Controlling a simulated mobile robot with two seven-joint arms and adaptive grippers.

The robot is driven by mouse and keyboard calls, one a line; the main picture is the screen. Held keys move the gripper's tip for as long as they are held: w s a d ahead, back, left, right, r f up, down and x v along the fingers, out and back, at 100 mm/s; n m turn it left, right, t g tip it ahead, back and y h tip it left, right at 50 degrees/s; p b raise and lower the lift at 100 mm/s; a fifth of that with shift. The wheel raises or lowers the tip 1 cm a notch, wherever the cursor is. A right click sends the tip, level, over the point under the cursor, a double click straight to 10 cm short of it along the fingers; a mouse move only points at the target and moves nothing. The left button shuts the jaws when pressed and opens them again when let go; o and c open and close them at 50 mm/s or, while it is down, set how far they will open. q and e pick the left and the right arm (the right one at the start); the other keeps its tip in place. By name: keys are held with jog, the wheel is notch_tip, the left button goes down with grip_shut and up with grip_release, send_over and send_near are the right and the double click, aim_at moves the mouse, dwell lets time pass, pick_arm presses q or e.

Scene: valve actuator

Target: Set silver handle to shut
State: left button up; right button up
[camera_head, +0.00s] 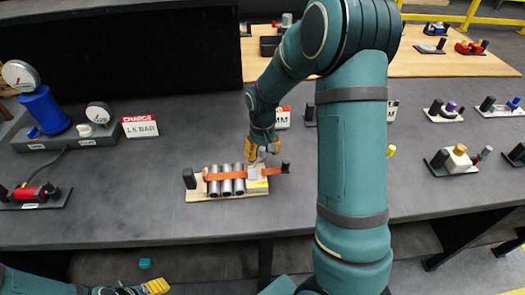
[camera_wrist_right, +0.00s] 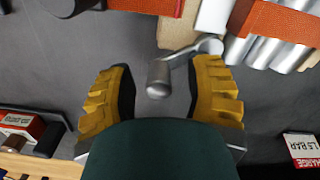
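The silver handle (camera_wrist_right: 172,68) is a short lever with a rounded grip. It runs from a round pivot beside a white block to between my right fingers. In the head view the handle (camera_head: 262,157) is small and partly hidden by my gripper. The valve actuator (camera_head: 227,182) has several silver cylinders under an orange strap on a pale board. My right gripper (camera_head: 257,148) is just behind the board; in the right wrist view the gripper (camera_wrist_right: 160,98) is open, with visible gaps around the grip.
A blue device with a gauge (camera_head: 42,108) and a "CHARGE 1.5 BAR" sign (camera_head: 140,126) stand left on the dark table (camera_head: 130,205). Several small devices on black bases stand at the right. Table around the actuator's left is clear. My right arm hides part of the middle.

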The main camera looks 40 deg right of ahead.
aim_at(263, 149)
notch_tip(263, 149, up, 12)
dwell(0.6)
dwell(0.4)
